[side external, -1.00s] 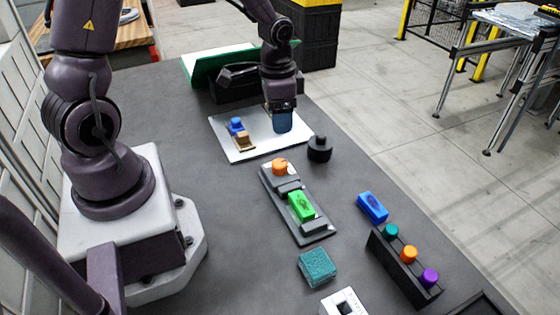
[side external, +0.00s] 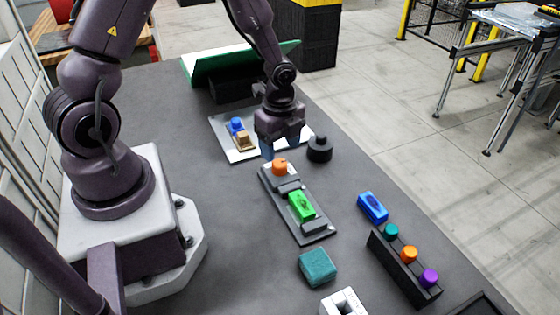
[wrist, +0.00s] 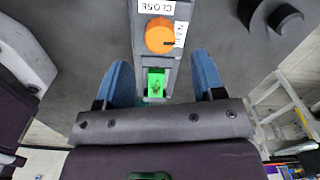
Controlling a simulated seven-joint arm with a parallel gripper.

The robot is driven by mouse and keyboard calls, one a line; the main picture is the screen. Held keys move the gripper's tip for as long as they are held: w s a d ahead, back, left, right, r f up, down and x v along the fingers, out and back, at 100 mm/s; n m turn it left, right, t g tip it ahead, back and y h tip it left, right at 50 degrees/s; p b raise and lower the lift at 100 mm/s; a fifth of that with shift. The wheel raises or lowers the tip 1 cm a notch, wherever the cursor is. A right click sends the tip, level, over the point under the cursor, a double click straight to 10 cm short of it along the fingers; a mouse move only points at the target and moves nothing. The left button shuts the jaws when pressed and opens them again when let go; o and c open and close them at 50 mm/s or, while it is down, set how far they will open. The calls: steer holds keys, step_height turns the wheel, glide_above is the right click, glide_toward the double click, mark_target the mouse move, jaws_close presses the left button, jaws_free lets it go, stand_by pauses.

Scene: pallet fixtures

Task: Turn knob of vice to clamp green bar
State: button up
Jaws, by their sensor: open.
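The vice (side external: 313,229) is a long grey fixture on the dark table, with an orange knob (side external: 279,166) at its far end. A green bar (side external: 301,206) lies in the vice. My gripper (side external: 280,148) is open just behind and above the orange knob. In the wrist view, my gripper's blue fingers (wrist: 163,82) are spread on either side of the vice, with the green bar (wrist: 156,84) between them in the picture. The orange knob (wrist: 159,36) shows ahead, beside a "CLOSE" label. Nothing is held.
A black round knob-like piece (side external: 319,149) stands right of my gripper. A white plate (side external: 236,153) with blue and tan parts lies behind. A teal block (side external: 318,267), a blue block (side external: 372,207) and a black rack (side external: 405,270) with coloured pegs lie nearer the camera.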

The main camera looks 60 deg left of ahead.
mark_target(280, 163)
step_height(280, 163, down, 5)
steer(key=shift+f, duration=0.15)
steer(key=c, duration=0.9)
